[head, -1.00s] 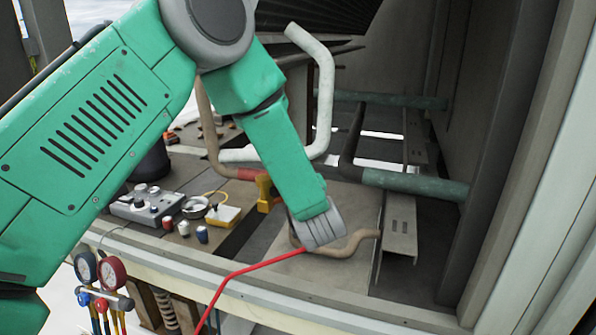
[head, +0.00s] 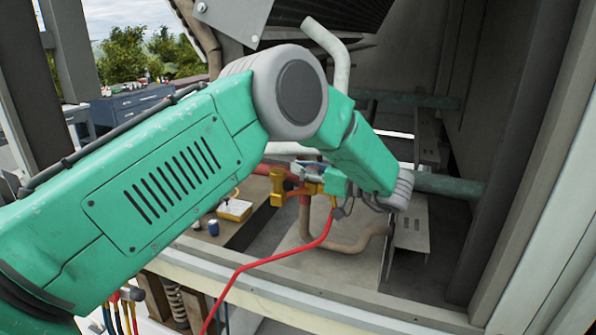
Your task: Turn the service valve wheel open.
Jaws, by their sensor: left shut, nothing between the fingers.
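My left arm comes in from the left and bends down into the open cabinet. My left gripper (head: 308,171), partly hidden by its own wrist, is shut with nothing held, close beside the yellow brass service valve (head: 279,187). The valve sits on the piping at the middle of the picture. Its wheel is too small and overlapped to make out clearly, and I cannot tell whether the fingers touch it. A red hose (head: 262,262) runs from near the valve to the lower left. My right gripper is not in view.
A curved brown pipe (head: 345,245) and a pale bent pipe (head: 340,70) are near the arm. A metal bracket (head: 410,225) stands to the right. The cabinet's front sill (head: 300,292) crosses below.

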